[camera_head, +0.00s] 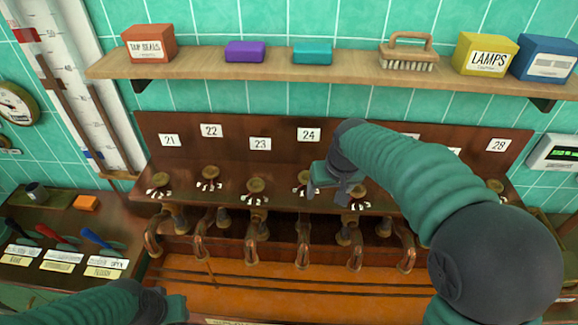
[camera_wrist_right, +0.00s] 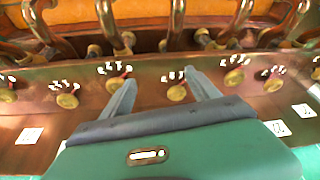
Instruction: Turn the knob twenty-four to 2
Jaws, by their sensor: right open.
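The knob under label 24 (camera_head: 308,134) is a small brass knob (camera_head: 303,178) with white scale marks on the brown panel. My right gripper (camera_head: 328,195) is just right of it in the head view and partly covers it. In the right wrist view, which shows the panel upside down, my right gripper (camera_wrist_right: 155,83) is open. A brass knob (camera_wrist_right: 177,92), which by its place in the row looks like knob 24, lies beyond and between the fingertips, apart from them. Its setting is too small to read. My left gripper (camera_head: 172,306) is low at the left; its jaws are unclear.
Neighbouring knobs (camera_head: 257,186) stand close on both sides, with copper spouts (camera_head: 252,240) below. My right arm hides some labels. A wooden shelf (camera_head: 270,68) with boxes and a brush runs above. A tray of coloured-handled tools (camera_head: 60,240) is at the left.

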